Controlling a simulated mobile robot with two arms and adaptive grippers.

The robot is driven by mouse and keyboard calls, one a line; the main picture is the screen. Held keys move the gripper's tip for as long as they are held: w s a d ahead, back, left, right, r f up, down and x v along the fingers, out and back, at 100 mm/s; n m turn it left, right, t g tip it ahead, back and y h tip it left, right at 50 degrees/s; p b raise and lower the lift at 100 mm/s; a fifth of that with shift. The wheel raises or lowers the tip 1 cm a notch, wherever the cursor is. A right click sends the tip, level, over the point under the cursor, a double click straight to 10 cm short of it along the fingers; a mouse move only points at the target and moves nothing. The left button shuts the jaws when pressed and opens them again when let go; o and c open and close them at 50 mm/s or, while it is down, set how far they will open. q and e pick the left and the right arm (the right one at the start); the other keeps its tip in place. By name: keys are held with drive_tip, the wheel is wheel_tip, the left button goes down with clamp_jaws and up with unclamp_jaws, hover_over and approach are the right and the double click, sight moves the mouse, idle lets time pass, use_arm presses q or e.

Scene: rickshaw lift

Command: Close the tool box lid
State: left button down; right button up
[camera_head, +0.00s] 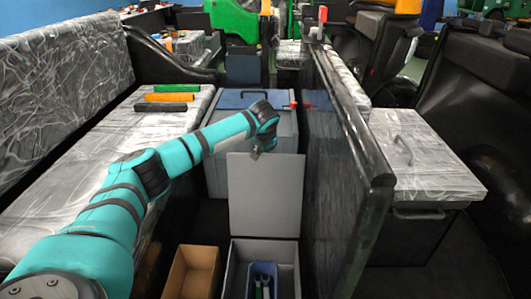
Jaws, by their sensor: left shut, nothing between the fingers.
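The grey tool box (235,272) stands on the floor at the bottom centre with its lid (266,197) raised upright behind the opening. A blue container with a few small items lies inside the box. My left arm reaches in from the left, and its small dark left gripper (256,152) is at the lid's top edge, shut with nothing in it. I cannot tell whether it touches the lid. My right gripper is not in view.
An open cardboard box (191,272) stands left of the tool box. A grey bin with a blue lid (228,98) is behind the raised lid. A dark partition (345,170) rises on the right. A plastic-covered bench (150,128) with coloured bars lies on the left.

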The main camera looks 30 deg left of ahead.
use_arm(q)
drive_tip(key=shift+s+d+r, duration=0.1)
drive_tip(key=shift+s+d, duration=0.25)
drive_tip(key=shift+s, duration=0.2)
drive_tip(key=shift+s+d, duration=0.3)
drive_tip(key=shift+s, duration=0.2)
drive_tip(key=shift+s, duration=0.1)
